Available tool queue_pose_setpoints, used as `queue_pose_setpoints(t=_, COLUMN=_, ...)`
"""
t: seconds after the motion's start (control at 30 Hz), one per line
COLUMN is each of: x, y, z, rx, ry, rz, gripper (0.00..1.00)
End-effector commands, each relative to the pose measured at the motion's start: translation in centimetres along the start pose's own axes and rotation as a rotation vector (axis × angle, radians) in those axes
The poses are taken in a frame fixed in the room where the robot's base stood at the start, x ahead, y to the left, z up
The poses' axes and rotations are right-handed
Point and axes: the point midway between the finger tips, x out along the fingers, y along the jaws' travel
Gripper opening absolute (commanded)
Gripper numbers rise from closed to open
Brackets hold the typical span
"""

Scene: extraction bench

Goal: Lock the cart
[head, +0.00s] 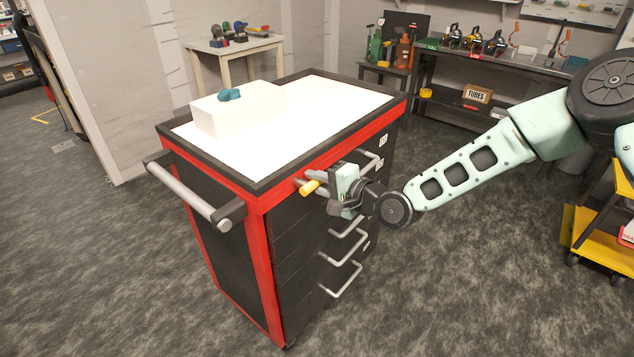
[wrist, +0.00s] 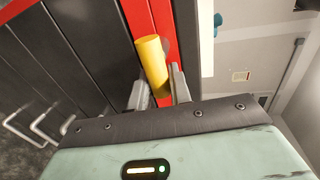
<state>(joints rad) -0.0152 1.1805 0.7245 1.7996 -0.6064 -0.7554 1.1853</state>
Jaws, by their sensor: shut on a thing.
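The cart (head: 265,208) is a black and red tool cabinet with a white top and several drawers with grey pull handles. A short yellow cylinder (head: 309,187), which looks like a lock knob, sticks out near the cart's top front corner, by the red rim. My gripper (head: 318,186) is at that corner, shut on the yellow cylinder. The wrist view shows the yellow cylinder (wrist: 152,62) between the two grey fingers, against the red strip of the cart. Where the cylinder meets the cart is partly hidden.
A grey push handle (head: 190,195) juts from the cart's left end. A white block (head: 235,110) with a teal object (head: 229,95) stands on top. Workbenches line the back wall, and a yellow trolley (head: 600,225) stands at the right. The floor left of the cart is clear.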

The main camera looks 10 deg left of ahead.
Motion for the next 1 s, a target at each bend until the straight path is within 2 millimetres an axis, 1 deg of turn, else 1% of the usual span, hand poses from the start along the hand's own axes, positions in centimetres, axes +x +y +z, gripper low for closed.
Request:
queue_pose_setpoints(t=0.27, x=0.0, y=0.1, z=-0.1, rx=0.003, ry=0.001, rz=0.001, gripper=0.00)
queue_pose_setpoints(t=0.3, x=0.0, y=0.1, z=0.0, rx=0.003, ry=0.001, rz=0.001, gripper=0.31)
queue_pose_setpoints(t=0.33, x=0.0, y=0.1, z=0.0, rx=0.003, ry=0.001, rz=0.001, gripper=0.39)
queue_pose_setpoints(t=0.6, x=0.0, y=0.1, z=0.0, rx=0.002, ry=0.000, rz=0.001, gripper=0.39)
queue_pose_setpoints(t=0.73, x=-0.7, y=0.1, z=-0.1, rx=0.002, ry=0.001, rz=0.002, gripper=0.39)
queue_pose_setpoints(t=0.87, x=-2.7, y=0.2, z=-0.1, rx=0.003, ry=0.002, rz=0.003, gripper=0.39)
queue_pose_setpoints(t=1.0, x=-5.9, y=0.2, z=-0.1, rx=0.002, ry=0.002, rz=0.003, gripper=0.39)
